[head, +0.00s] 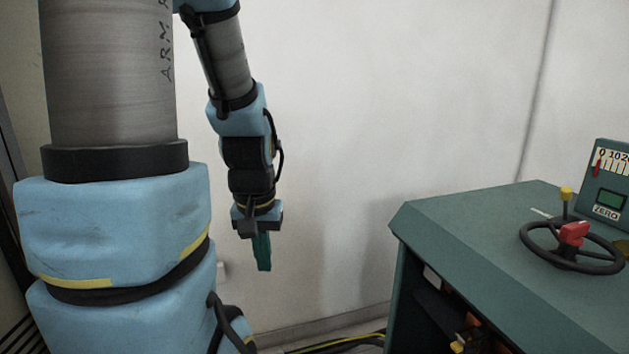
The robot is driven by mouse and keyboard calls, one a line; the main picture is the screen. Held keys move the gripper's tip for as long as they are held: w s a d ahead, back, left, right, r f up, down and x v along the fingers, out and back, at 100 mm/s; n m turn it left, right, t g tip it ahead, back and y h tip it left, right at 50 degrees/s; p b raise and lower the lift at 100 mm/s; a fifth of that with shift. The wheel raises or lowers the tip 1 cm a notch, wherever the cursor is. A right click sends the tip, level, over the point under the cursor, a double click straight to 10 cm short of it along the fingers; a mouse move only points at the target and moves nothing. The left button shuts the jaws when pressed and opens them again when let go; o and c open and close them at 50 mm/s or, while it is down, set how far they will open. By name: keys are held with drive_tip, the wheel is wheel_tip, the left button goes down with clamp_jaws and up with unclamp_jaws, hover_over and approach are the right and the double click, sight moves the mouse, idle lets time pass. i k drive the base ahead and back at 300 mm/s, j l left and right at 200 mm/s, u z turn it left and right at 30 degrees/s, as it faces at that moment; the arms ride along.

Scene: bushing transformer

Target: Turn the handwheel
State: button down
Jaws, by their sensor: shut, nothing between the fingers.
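The handwheel (541,251) lies on the sloped green top of the console at the right of the head view. It has a black rim, a red hub piece (574,233) and a yellow-topped knob (566,195) standing up at its far left rim. My gripper (263,262) hangs down at the left centre, well to the left of the console and apart from the handwheel. Its teal fingers are together with nothing between them.
The green console (470,232) has a near-left corner and edge facing my arm. A panel with a gauge (615,160) and a ZERO label stands behind the handwheel. Cables (345,342) lie on the floor. The space between my gripper and the console is clear.

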sight(569, 238)
drive_tip(key=z, duration=1.7)
